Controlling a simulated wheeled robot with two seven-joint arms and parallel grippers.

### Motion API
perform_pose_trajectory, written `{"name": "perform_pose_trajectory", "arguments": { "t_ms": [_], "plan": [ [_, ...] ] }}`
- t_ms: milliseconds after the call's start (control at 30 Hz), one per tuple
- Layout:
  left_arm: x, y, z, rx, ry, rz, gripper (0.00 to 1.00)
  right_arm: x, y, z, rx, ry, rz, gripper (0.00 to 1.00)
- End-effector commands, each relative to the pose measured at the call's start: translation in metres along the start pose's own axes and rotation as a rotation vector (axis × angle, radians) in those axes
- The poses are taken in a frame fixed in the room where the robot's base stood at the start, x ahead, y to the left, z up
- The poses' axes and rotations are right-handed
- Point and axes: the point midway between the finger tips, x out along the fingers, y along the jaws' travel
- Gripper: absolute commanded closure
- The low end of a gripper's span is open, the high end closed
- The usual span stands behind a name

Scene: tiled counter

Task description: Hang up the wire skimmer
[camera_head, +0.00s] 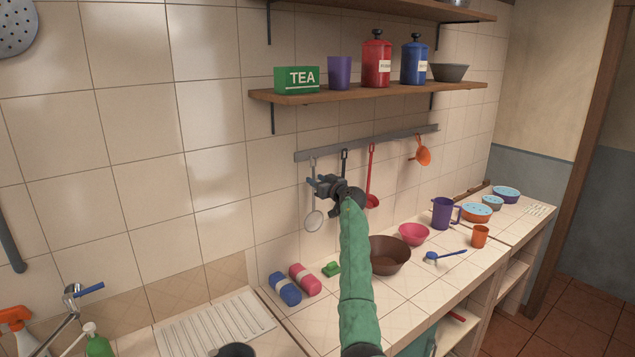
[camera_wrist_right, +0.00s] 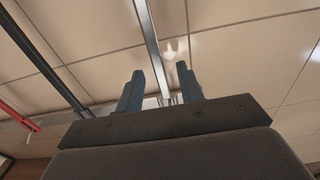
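The wire skimmer (camera_head: 314,220), with a light grey handle and a round pale head, is upright against the tiled wall below the left end of the grey rail (camera_head: 365,142). Its handle top reaches the rail; whether it is hooked there is too small to tell. My right gripper (camera_head: 318,186) is at the handle, about midway down. In the right wrist view the grey handle (camera_wrist_right: 150,40) runs between the two fingers of my right gripper (camera_wrist_right: 160,88), with visible gaps beside it, so the gripper looks open around it. My left gripper is out of view.
A black-handled utensil (camera_head: 344,160), a red ladle (camera_head: 371,180) and an orange utensil (camera_head: 422,152) hang to the right on the rail. A shelf (camera_head: 350,94) with containers is above. A brown bowl (camera_head: 388,255) and rolled cloths (camera_head: 285,288) are on the counter below.

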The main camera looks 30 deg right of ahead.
Motion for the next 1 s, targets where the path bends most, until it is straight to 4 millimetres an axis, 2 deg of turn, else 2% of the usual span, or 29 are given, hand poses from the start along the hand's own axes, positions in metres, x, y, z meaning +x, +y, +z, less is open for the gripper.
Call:
{"name": "perform_pose_trajectory", "arguments": {
  "t_ms": [167,333,433,600,733,1000],
  "plan": [
    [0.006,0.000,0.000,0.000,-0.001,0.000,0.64,-0.009,0.000,0.003,-0.001,-0.001,0.000,0.63],
    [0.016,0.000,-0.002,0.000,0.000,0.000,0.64,-0.033,0.000,0.004,-0.002,0.000,0.001,0.63],
    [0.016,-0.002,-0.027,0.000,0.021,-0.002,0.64,-0.048,0.001,0.004,-0.002,0.001,0.001,0.63],
    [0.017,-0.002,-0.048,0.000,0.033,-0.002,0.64,-0.068,0.000,0.003,-0.002,0.000,0.001,0.63],
    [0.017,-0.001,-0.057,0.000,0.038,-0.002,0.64,-0.076,0.000,0.002,0.000,0.000,0.000,0.63],
    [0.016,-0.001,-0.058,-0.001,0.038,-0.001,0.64,-0.078,0.000,0.000,0.000,0.000,0.000,0.63]
  ]
}}
